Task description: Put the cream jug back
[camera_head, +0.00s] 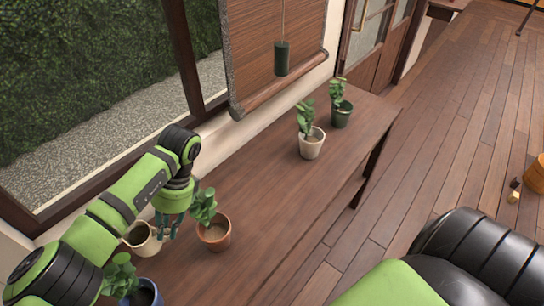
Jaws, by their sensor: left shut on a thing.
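The cream jug (147,243) is a pale, rounded vessel with a dark opening, at the lower left of the wooden bench in the head view. My left gripper (166,229) points down at the jug's right side and is shut on it. The fingers hide part of that side. I cannot tell whether the jug's base touches the bench. My right gripper is outside the view.
A terracotta potted plant (214,238) stands close to the right of my left gripper. A blue-potted plant (146,294) stands in front of the jug. A cream-potted plant (312,146) and dark-green-potted plant (341,115) stand farther back. The bench (262,182) is bare between.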

